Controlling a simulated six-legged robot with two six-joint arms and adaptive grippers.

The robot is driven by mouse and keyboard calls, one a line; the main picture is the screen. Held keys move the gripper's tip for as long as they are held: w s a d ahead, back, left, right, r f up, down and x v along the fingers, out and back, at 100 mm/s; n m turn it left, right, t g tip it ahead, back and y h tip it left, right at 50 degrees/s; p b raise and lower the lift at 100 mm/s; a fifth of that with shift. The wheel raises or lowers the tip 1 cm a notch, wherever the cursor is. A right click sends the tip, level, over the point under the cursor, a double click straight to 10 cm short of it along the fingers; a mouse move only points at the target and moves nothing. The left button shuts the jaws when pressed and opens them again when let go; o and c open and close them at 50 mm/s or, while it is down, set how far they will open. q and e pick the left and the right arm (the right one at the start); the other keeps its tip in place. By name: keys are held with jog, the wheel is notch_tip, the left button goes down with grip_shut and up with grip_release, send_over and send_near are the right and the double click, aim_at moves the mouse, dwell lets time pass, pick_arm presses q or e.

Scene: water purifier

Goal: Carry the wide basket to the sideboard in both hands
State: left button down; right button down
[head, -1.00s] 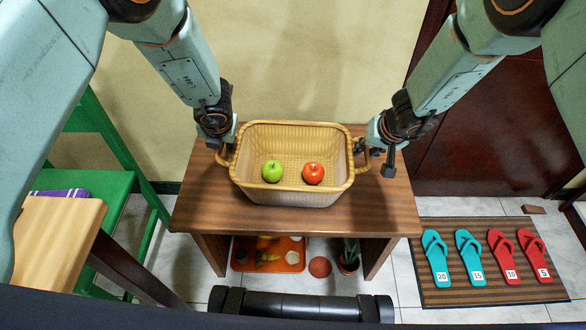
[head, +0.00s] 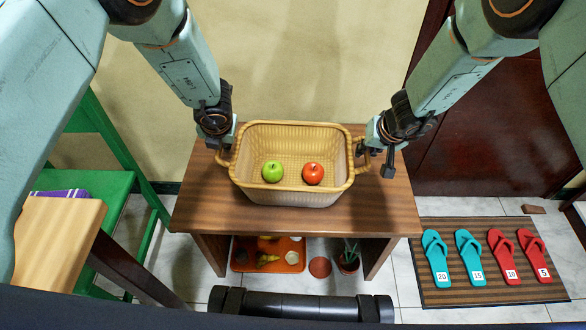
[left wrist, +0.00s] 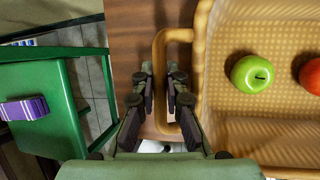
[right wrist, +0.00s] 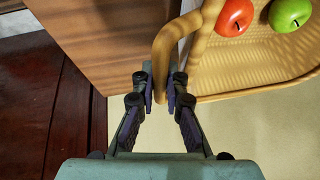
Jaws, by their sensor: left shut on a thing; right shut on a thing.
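The wide basket (head: 292,196) is tan and woven, with a loop handle at each end. In the head view it is upright over the top of the wooden sideboard (head: 200,200); I cannot tell whether its base touches the wood. A green apple (head: 272,171) and a red apple (head: 313,174) lie inside it. My left gripper (head: 224,146) is shut on the left handle, which shows in the left wrist view (left wrist: 160,75). My right gripper (head: 368,149) is shut on the right handle, which shows in the right wrist view (right wrist: 163,55).
Under the sideboard top are an orange tray (head: 290,265), a terracotta round thing (head: 320,267) and a potted plant (head: 348,262). A green chair (head: 90,205) stands at left. A mat (head: 430,295) with numbered flip-flops lies at right. A wall rises behind.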

pick_arm(q)
jog(key=shift+r, duration=0.1)
pick_arm(e)
jog(key=shift+r, duration=0.15)
